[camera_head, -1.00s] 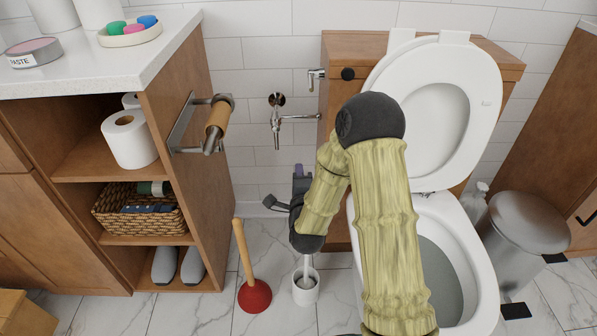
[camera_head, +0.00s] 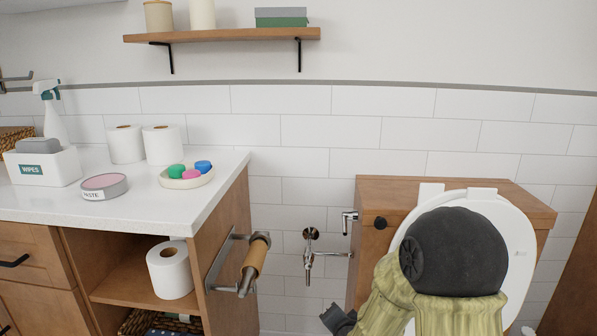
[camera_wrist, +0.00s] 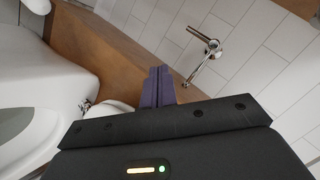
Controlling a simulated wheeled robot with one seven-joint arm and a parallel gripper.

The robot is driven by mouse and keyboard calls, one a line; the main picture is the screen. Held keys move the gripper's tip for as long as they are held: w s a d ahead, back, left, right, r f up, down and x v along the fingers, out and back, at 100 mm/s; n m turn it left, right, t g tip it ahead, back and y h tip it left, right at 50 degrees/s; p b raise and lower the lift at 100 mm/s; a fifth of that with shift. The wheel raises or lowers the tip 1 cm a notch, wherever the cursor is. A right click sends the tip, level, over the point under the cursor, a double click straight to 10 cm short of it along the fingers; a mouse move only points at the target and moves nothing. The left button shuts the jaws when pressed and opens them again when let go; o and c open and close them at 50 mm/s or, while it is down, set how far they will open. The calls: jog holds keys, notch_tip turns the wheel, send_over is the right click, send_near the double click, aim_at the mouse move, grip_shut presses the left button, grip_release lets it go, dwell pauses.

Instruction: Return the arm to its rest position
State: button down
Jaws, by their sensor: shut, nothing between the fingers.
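My arm stands in front of the toilet in the head view, bent at a dark rounded joint with pale ribbed links. The dark wrist end shows at the bottom edge of the head view; the fingertips are not clearly visible there. In the wrist view my gripper (camera_wrist: 157,86) has its purple fingers together, shut and empty. The fingers point toward the wooden toilet cabinet (camera_wrist: 128,62) and the tiled wall. The toilet lid (camera_head: 518,250) is raised against the cabinet (camera_head: 450,192), partly hidden by my arm.
A wall valve (camera_head: 309,255) and a paper holder (camera_head: 254,263) on the counter's side are left of my arm. The valve also shows in the wrist view (camera_wrist: 207,50). The counter (camera_head: 140,213) holds several items. A shelf (camera_head: 225,35) hangs above.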

jog(key=s+d+r+n+g+p, duration=0.2)
jog(key=s+r+n+g, duration=0.1)
jog(key=s, duration=0.4)
jog(key=s+d+r+n+g+h+p, duration=0.1)
jog(key=s+d+r+n+g+p, duration=0.15)
jog(key=s, duration=0.35)
jog(key=s+d+r+n+g+p, duration=0.1)
jog(key=s+r+n+g+p, duration=0.2)
jog(key=s, duration=0.4)
notch_tip(320, 180, up, 38)
jog(key=p, duration=3.6)
jog(key=shift+d+n, duration=0.2)
jog(key=shift+n, duration=0.15)
jog(key=shift+w, duration=0.1)
